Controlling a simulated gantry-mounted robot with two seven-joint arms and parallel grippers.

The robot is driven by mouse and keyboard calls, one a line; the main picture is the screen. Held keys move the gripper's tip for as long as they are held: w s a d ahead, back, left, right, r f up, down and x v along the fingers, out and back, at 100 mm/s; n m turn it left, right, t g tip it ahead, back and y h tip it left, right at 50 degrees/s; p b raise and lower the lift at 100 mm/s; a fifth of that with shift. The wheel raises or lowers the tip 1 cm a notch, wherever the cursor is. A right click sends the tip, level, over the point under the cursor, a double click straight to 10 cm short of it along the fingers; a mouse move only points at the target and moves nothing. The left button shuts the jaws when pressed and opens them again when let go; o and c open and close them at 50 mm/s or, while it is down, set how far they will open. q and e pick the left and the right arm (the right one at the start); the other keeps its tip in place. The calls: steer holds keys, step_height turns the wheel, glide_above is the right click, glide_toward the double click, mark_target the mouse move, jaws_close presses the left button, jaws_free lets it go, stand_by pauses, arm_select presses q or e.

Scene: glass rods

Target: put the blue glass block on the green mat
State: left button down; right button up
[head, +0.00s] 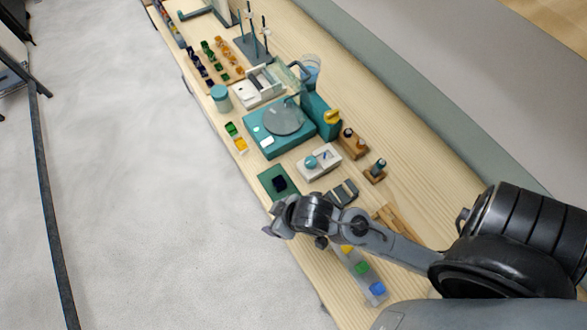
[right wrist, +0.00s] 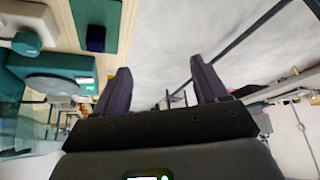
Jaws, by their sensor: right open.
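A dark blue block (head: 279,183) sits on the green mat (head: 268,179) near the table's front edge. The right wrist view also shows the dark block (right wrist: 96,38) on the green mat (right wrist: 84,14). A brighter blue piece (head: 377,289) lies at the near end of a pale tray; I cannot tell from the frames whether it is glass. My right gripper (head: 270,231) is open and empty, off the table's front edge, closer to me than the mat and apart from the block. My left gripper is not in view.
The pale tray (head: 352,270) also holds green and yellow pieces, partly under my right arm. Beyond the mat stand a teal balance (head: 260,140), a white dish block (head: 318,161) and racks of small items. Right of the mat lies a grey slotted holder (head: 343,192). Open floor lies left of the table.

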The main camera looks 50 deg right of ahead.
steer(key=s+d+f+g+h, duration=0.1)
steer(key=s+d+g, duration=0.1)
steer(key=s+d, duration=0.4)
steer(key=shift+s, duration=0.2)
steer(key=shift+r, duration=0.1)
step_height(320, 180, up, 7)
steer(key=p, duration=0.7)
steer(key=shift+a+f, duration=0.1)
steer(key=shift+f, duration=0.1)
